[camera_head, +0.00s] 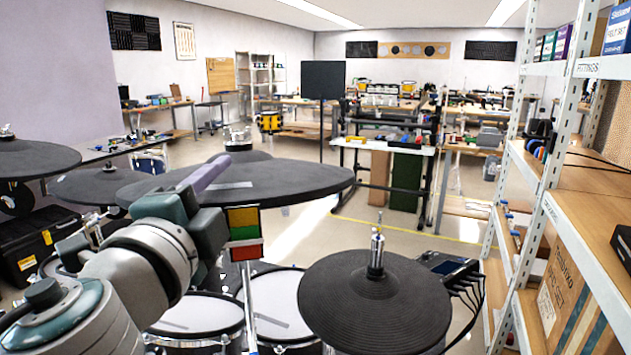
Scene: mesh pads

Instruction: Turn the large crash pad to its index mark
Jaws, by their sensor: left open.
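The large crash pad (300,181) is a wide dark disc, seen at a low angle in the middle of the head view, with a pale grey strip (231,186) on its top. My left gripper (213,172) is over the left part of this pad, with a lilac finger reaching up and to the right. It is open, and nothing shows between its fingers. The wrist and arm hide the pad's near left edge, and I cannot tell whether the finger touches the pad. My right gripper is not in view.
A ridged dark cymbal pad (375,303) stands at the front right. White drum heads (272,300) sit below the crash pad. A yellow, green and red panel (244,232) is beside my wrist. More dark pads (32,158) are at left; a shelf rack (525,180) stands at right.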

